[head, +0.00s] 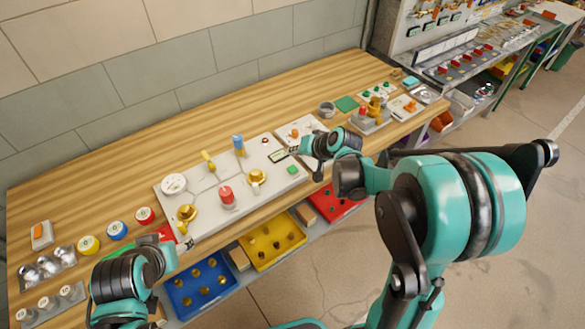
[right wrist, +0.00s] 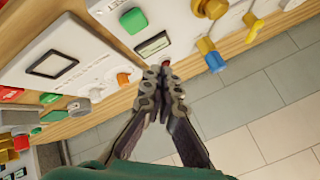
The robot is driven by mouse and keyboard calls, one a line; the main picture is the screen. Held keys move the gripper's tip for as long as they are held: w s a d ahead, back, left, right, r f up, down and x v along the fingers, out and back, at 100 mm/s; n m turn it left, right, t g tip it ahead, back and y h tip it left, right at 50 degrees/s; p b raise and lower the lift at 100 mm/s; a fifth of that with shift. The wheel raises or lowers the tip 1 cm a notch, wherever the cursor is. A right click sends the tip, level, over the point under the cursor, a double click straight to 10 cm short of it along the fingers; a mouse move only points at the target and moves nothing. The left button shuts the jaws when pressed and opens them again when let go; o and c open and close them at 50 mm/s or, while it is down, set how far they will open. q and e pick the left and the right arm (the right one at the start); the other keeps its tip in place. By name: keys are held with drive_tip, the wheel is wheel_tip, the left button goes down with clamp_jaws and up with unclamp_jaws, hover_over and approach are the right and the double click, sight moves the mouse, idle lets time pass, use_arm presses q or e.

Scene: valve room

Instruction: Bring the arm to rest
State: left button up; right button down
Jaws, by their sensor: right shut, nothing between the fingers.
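My right gripper (head: 291,150) is over the right end of the white valve panel (head: 205,192), near its small display (head: 278,156) and green button (head: 292,169). In the right wrist view the right gripper (right wrist: 162,72) has its fingertips together with nothing between them. The display (right wrist: 153,44) and green button (right wrist: 133,20) lie just beyond the tips. Whether the tips touch the panel is unclear. My left gripper (head: 186,242) shows only in small part at the panel's front left edge, and its jaws cannot be made out.
The panel carries a red knob (head: 227,198), a blue-topped valve (head: 238,145), a gauge (head: 173,184) and yellow handles. Yellow (head: 272,243) and blue (head: 201,287) trays sit below the wooden bench (head: 95,160). Floor at right is open beyond my arm.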

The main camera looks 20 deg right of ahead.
drive_tip(key=shift+s, duration=0.1)
drive_tip(key=s+r+n+g+h+b, duration=0.1)
drive_tip(key=s+r+n+h+b, duration=0.1)
drive_tip(key=s, duration=2.3)
drive_tip(key=shift+r+n+h+b, duration=0.2)
drive_tip(key=shift+n+h+b, duration=0.2)
drive_tip(key=shift+n+h, duration=0.55)
drive_tip(key=shift+a, duration=0.1)
